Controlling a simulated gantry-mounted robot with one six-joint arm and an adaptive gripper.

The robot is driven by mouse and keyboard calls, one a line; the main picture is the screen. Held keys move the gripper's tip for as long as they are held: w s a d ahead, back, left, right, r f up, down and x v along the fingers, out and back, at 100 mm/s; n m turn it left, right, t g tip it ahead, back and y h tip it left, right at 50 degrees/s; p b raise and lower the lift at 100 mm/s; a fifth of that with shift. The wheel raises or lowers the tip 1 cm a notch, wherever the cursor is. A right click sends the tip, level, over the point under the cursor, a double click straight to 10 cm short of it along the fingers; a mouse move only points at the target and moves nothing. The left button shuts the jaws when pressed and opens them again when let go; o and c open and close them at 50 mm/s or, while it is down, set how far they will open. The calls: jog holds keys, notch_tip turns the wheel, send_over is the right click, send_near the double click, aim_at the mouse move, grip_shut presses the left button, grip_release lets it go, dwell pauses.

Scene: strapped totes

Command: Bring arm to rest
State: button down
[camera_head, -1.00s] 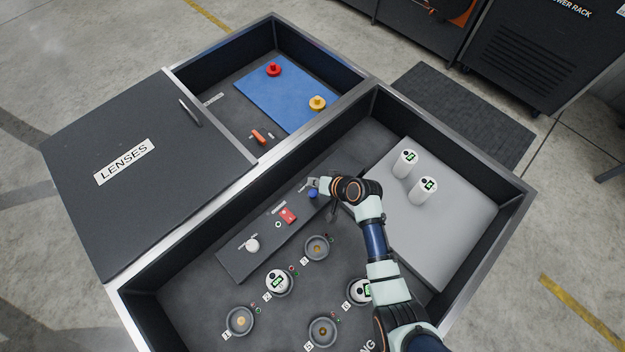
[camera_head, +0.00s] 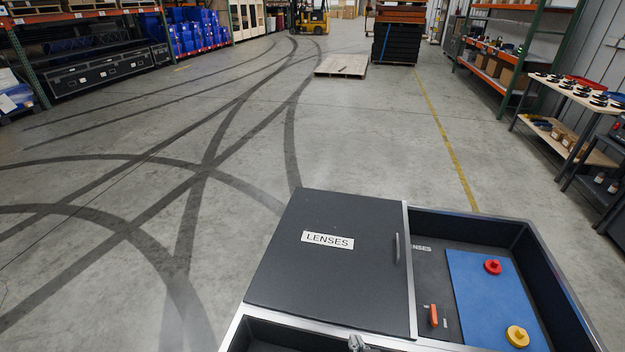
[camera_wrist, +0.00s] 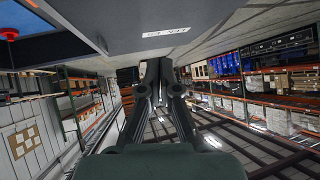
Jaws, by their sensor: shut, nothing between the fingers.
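My gripper (camera_wrist: 159,68) shows in the wrist view with its two dark fingers close together, shut and empty. In the head view only a small grey part, likely of my arm or gripper, shows at the bottom edge, over the front compartment; the rest is out of view. The tote's dark lid (camera_head: 330,270) is marked LENSES and lies closed over the left compartment. The label also shows near the top of the wrist view, turned over.
The open right compartment holds a blue mat (camera_head: 490,305) with a red knob (camera_head: 493,267) and a yellow knob (camera_head: 517,336). An orange switch (camera_head: 433,316) sits left of the mat. Open concrete floor lies beyond. A wooden pallet (camera_head: 342,66) and a forklift (camera_head: 310,18) stand far off.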

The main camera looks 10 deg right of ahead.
jog(key=s+a+r+n+t+y+p, duration=0.2)
jog(key=s+a+r+n+p, duration=0.15)
jog(key=a+r, duration=1.3)
notch_tip(320, 180, up, 37)
jog(key=d+p, duration=0.1)
jog(key=p, duration=3.6)
jog(key=shift+s+h, duration=0.25)
jog(key=shift+h, duration=0.05)
jog(key=shift+f, duration=0.1)
